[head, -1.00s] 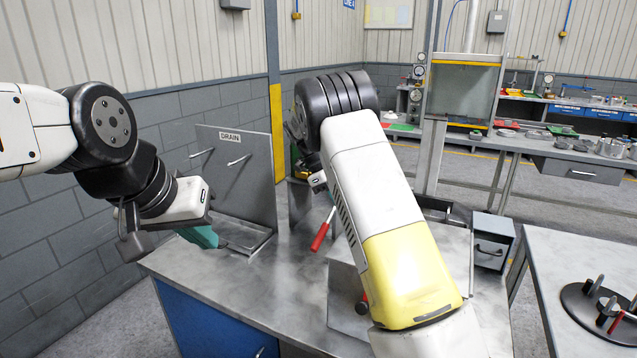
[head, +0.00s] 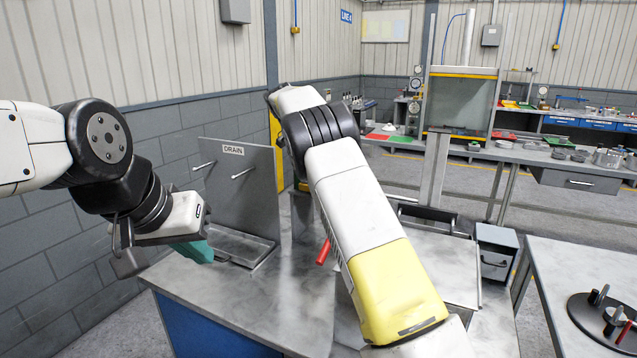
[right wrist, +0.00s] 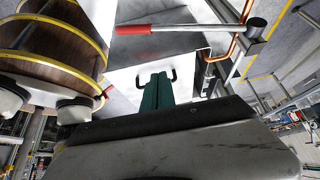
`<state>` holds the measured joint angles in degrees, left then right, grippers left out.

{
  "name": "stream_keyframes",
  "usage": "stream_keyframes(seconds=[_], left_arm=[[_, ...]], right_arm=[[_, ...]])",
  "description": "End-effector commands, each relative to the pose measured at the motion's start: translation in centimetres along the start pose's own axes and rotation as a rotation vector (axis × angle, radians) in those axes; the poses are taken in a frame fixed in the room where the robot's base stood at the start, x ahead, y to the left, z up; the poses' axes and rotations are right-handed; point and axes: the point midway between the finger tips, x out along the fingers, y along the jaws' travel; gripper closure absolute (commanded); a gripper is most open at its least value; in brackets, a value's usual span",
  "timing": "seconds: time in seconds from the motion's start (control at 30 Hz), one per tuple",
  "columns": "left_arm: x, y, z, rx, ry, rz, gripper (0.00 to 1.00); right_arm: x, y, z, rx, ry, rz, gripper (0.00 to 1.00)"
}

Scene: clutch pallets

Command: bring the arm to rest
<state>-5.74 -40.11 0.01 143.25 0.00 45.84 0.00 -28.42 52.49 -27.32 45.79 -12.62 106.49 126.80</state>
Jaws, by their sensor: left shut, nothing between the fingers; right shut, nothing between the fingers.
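My right arm (head: 365,215) crosses the middle of the head view, white and yellow with a black ribbed joint. Its gripper is hidden in the head view. The right wrist view shows the right gripper's dark green fingers (right wrist: 157,92) together and empty. My left gripper (head: 195,251) has teal fingers, shut and empty, beside the near left part of the grey metal bench (head: 225,300), close to the drain tray. A red lever handle (head: 323,252) stands just left of the right arm. A red-handled lever (right wrist: 135,30) also shows in the right wrist view, beyond the fingertips.
A panel marked DRAIN (head: 232,190) with two pegs stands over a shallow tray (head: 245,245). A small grey drawer box (head: 496,250) is at the bench's right. A second table with a dark round plate (head: 590,318) is at right. A copper pipe (right wrist: 238,45) shows in the right wrist view.

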Motion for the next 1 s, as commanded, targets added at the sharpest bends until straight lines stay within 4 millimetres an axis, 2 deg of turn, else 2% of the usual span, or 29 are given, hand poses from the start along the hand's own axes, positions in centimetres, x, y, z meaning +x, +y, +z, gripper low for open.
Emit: stream_keyframes(seconds=[0.07,0.17,0.33,0.47,0.7,0.87,1.0], left_arm=[[0.0,0.0,0.0,0.0,0.0,0.0,1.0],[0.0,0.0,0.0,0.0,0.0,0.0,1.0],[0.0,0.0,0.0,0.0,0.0,0.0,1.0],[0.0,0.0,0.0,0.0,0.0,0.0,1.0],[0.0,0.0,0.0,0.0,0.0,0.0,1.0],[0.0,0.0,0.0,0.0,0.0,0.0,1.0],[0.0,0.0,0.0,0.0,0.0,0.0,1.0]], right_arm=[[-0.2,-0.1,-0.5,-0.017,-0.014,0.003,1.0],[-0.4,-0.2,-2.4,-0.095,-0.068,0.011,1.0],[-0.3,0.6,-7.5,-0.366,-0.241,-0.015,1.0],[-0.2,2.5,-11.1,-0.604,-0.376,-0.097,1.0],[0.5,8.3,-16.2,-1.018,-0.54,-0.368,1.0],[1.5,13.3,-18.6,-1.271,-0.557,-0.609,1.0],[3.0,18.1,-19.8,-1.475,-0.496,-0.837,1.0]])
